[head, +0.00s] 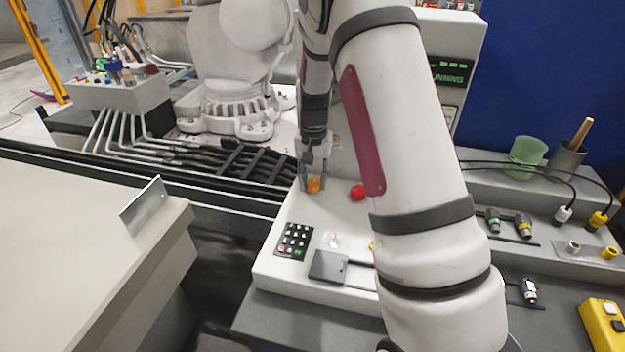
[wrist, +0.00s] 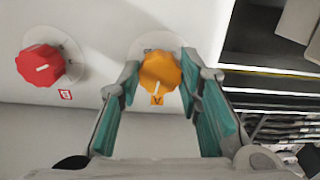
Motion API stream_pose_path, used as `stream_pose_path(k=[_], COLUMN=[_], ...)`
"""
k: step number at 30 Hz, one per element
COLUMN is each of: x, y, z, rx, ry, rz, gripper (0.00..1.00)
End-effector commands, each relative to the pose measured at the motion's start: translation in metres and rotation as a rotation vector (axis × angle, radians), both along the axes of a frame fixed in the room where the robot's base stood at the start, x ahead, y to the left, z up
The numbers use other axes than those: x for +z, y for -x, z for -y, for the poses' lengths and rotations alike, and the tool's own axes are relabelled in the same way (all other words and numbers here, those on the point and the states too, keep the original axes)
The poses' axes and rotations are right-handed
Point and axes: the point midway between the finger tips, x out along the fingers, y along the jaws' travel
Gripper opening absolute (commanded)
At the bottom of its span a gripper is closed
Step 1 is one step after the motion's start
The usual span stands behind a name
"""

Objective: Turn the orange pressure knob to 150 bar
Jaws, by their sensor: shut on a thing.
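The orange pressure knob (wrist: 160,72) sits on a white round dial plate on the panel in the wrist view. A white pointer line shows on its face, and a small orange label is just below it. My gripper (wrist: 160,82) has its teal-padded fingers on both sides of the knob and is shut on it. In the head view the orange knob (head: 314,185) shows between the fingertips of my gripper (head: 312,178). The scale marks and the bar reading are too small to read.
A red knob (wrist: 41,65) sits left of the orange one in the wrist view. The white console (head: 290,215) also bears a keypad (head: 294,240) and a grey flap (head: 328,266). A green cup (head: 525,157) stands at the right. My arm hides part of the console.

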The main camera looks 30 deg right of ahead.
Motion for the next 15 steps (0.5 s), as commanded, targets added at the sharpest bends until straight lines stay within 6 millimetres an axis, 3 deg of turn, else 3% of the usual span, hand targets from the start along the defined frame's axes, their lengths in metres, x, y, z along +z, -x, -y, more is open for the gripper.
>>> stream_pose_path(k=[6,15], x=[-0.0005,-0.0001], y=[0.0003,0.0005], z=[0.0009,0.0005], rx=[0.198,0.234], ry=[-0.001,0.0], rz=[-0.001,0.0], gripper=[0.04,0.04])
